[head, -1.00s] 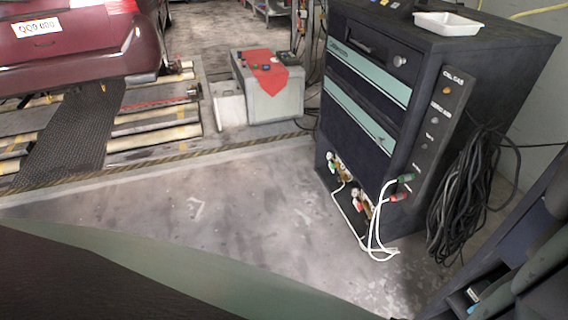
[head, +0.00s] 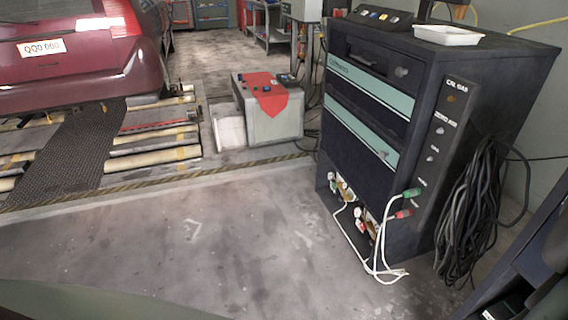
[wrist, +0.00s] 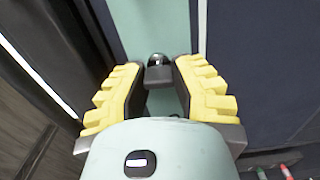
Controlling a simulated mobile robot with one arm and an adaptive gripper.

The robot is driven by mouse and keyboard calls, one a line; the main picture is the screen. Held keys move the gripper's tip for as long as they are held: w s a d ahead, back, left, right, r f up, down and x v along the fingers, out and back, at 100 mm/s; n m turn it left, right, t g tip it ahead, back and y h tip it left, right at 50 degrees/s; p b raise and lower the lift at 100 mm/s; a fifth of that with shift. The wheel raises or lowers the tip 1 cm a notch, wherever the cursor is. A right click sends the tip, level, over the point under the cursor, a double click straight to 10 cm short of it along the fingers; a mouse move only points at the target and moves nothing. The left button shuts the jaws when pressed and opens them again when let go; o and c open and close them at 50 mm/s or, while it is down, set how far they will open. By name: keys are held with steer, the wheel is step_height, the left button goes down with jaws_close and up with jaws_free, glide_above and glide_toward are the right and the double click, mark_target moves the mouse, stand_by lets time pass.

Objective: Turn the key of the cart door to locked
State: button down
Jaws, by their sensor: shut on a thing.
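My gripper (wrist: 158,76) shows in the wrist view, with its yellow ribbed fingers on both sides of a small dark key (wrist: 158,74). It is shut on the key. A shiny dark round part sits just beyond the key, against a pale teal panel (wrist: 155,25). The fingers hide part of the key, and I cannot tell its turned position. In the head view a dark cart (head: 345,135) with teal bands stands at the right. My gripper does not show in the head view.
A white tray (head: 447,36) lies on the cart top. Black cables (head: 468,215) hang on its right side, and white hoses (head: 378,240) loop to the floor in front. A grey box (head: 270,118) with a red cloth stands behind. Open floor (head: 190,230) lies left of the cart.

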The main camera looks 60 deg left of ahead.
steer(key=shift+n, duration=0.3)
steer(key=c, duration=0.7)
jaws_free()
steer(key=shift+c, duration=0.2)
steer(key=shift+s, duration=0.1)
steer(key=v, duration=1.1)
steer(key=shift+s, duration=0.35)
steer(key=shift+a, duration=0.15)
